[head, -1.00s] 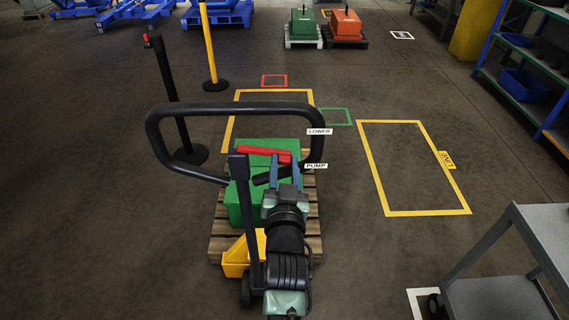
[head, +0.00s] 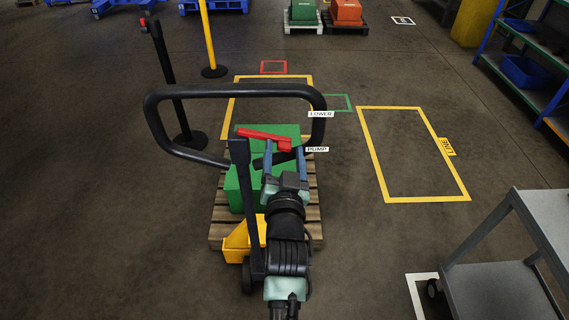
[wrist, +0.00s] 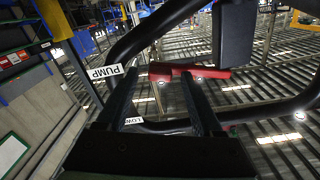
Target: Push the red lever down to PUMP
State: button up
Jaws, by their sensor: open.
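The red lever (head: 264,138) sits inside the black loop handle (head: 235,92) of a pallet truck. It slopes slightly down to the right, its right end close to the height of the PUMP label (head: 317,149) and below the LOWER label (head: 321,114). My gripper (head: 284,146) is open, its two blue fingers spread at the lever's right part. In the wrist view the lever (wrist: 206,73) lies across the fingertips of my gripper (wrist: 159,74). I cannot tell whether they touch. The PUMP label (wrist: 105,72) is left of the fingers; the LOWER label (wrist: 133,121) shows between them.
A green load (head: 233,190) stands on a wooden pallet (head: 226,229) beyond the yellow truck body (head: 237,243). A grey cart (head: 510,262) stands at right. Open floor (head: 350,215) lies between.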

jog(key=s+b, duration=0.1)
jog(key=s, duration=1.1)
jog(key=shift+s, duration=0.4)
